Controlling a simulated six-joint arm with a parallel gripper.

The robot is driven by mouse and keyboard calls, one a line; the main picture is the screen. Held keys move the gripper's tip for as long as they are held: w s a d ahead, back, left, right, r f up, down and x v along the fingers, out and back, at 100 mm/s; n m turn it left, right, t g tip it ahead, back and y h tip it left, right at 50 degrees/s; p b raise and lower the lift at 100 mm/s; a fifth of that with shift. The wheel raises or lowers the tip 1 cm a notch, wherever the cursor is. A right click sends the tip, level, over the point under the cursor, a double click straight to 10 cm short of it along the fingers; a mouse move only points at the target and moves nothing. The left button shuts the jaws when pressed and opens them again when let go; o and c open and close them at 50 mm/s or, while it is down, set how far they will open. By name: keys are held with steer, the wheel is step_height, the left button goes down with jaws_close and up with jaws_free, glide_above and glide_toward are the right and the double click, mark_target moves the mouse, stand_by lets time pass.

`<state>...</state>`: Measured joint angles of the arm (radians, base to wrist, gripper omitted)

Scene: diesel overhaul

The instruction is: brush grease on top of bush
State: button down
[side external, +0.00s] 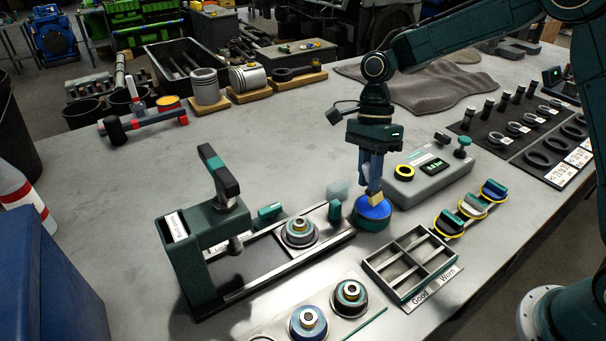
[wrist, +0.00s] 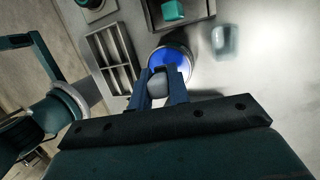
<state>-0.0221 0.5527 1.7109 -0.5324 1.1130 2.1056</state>
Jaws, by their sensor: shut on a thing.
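My gripper (side external: 371,188) points down over a round dark green pot (side external: 373,222) with a bright blue top, right of centre. It is shut on a small brush with a pale yellow lower part (side external: 376,199), which is at or just above the blue surface; I cannot tell if it touches. In the wrist view the fingers (wrist: 160,80) close on a grey rounded piece in front of the blue disc (wrist: 168,57). A bush with a brass-coloured centre (side external: 299,230) sits on the rail of the green press, left of the pot, apart from my gripper.
The green press (side external: 200,235) stands to the left. A divided tray (side external: 410,262) labelled Good and Worn lies in front of the pot. Two more bushes (side external: 350,294) (side external: 307,321) sit on a plate at the front. A grey control box (side external: 430,180) is close behind right.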

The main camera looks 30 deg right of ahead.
steer(key=shift+f, duration=0.65)
stand_by(2.1)
steer(key=shift+r, duration=3.6)
steer(key=shift+w+f, duration=0.1)
steer(key=w+d+n+h, duration=0.2)
steer(key=d+n, duration=0.2)
steer(key=n, duration=0.3)
steer(key=w+d+f+n+h, duration=0.1)
steer(key=w+d+n+h, duration=0.2)
steer(key=n, duration=0.5)
steer(key=shift+w+d+f+n, duration=0.15)
steer(key=shift+d+f+n, duration=0.15)
steer(key=shift+d, duration=0.45)
